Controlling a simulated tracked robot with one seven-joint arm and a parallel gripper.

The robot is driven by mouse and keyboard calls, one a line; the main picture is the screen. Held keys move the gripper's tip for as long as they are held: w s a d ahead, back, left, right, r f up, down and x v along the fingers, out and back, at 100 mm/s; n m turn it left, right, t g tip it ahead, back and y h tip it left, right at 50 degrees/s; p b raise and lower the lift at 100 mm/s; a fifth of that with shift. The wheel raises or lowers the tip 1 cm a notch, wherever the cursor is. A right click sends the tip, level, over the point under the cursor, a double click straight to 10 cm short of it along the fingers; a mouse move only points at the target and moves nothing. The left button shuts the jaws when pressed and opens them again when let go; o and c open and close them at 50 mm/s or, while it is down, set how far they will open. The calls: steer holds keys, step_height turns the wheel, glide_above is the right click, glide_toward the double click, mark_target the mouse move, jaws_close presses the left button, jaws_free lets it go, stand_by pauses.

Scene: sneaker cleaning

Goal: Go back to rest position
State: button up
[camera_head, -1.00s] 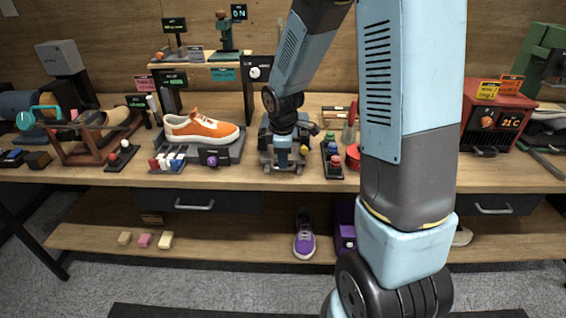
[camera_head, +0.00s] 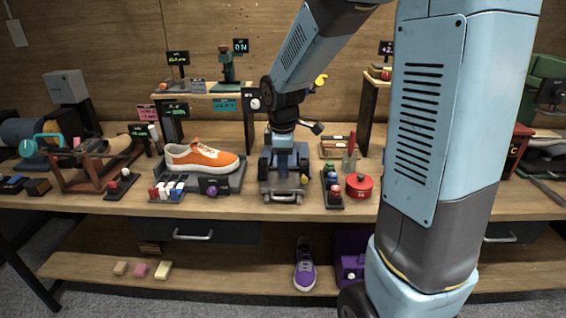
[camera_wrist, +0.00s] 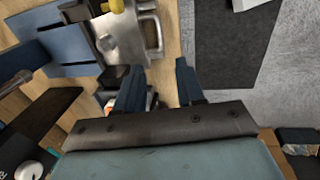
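My gripper (camera_wrist: 160,88) shows in the wrist view with its two dark fingers apart and nothing between them. In the head view my wrist (camera_head: 283,135) hangs over the middle of the bench, at a grey metal device (camera_head: 284,180); the fingertips are hard to make out there. The wrist view shows a metal device with a handle (camera_wrist: 128,38) and a yellow knob, left of and beyond the fingers, apart from them.
An orange sneaker (camera_head: 201,157) sits on a dark stand to the left. A red round tin (camera_head: 359,186) and a rack of small bottles (camera_head: 333,188) stand right of the device. A purple sneaker (camera_head: 304,268) is on the lower shelf (camera_head: 220,272). Much of the right side is hidden by my arm.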

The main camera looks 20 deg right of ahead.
steer(key=s+d+r+m+t, duration=0.1)
steer(key=s+d+r+m, duration=0.1)
steer(key=s+r+m, duration=0.5)
steer(key=s+d+r+m+t, duration=0.2)
steer(key=s+r+m, duration=0.5)
steer(key=s, duration=0.8)
steer(key=shift+r+m+t+y, duration=0.3)
steer(key=shift+d, duration=0.1)
stand_by(1.1)
